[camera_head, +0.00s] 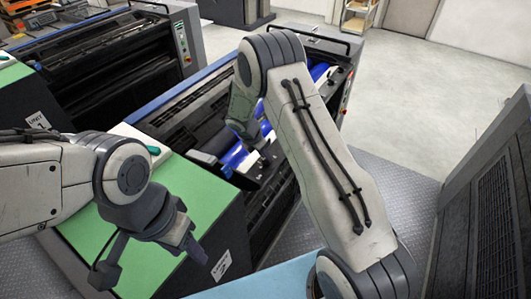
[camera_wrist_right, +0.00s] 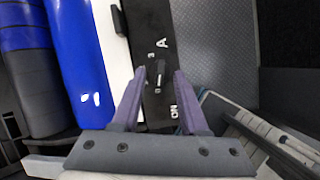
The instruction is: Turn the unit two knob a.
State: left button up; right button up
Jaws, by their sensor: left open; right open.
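In the right wrist view, a small dark knob (camera_wrist_right: 159,76) sits on a black panel strip (camera_wrist_right: 147,48). The panel has a white letter A above the knob and ON below it. My right gripper (camera_wrist_right: 159,71) is open, with one fingertip on each side of the knob. Whether the fingers touch it, I cannot tell. In the head view, unit two (camera_head: 150,243) has a green top and a label with a 2. My right arm reaches over it and hides part of its rollers and the knob. My left gripper (camera_head: 197,254) is open and empty above the green top.
Blue rollers (camera_wrist_right: 77,60) and a white strip (camera_wrist_right: 111,45) run beside the panel in the wrist view. Unit one (camera_head: 95,75) stands behind at the left. A grey machine (camera_head: 490,210) stands at the right. The floor (camera_head: 400,110) at the back right is clear.

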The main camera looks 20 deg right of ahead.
jog(key=shift+x, duration=0.8)
grip_shut()
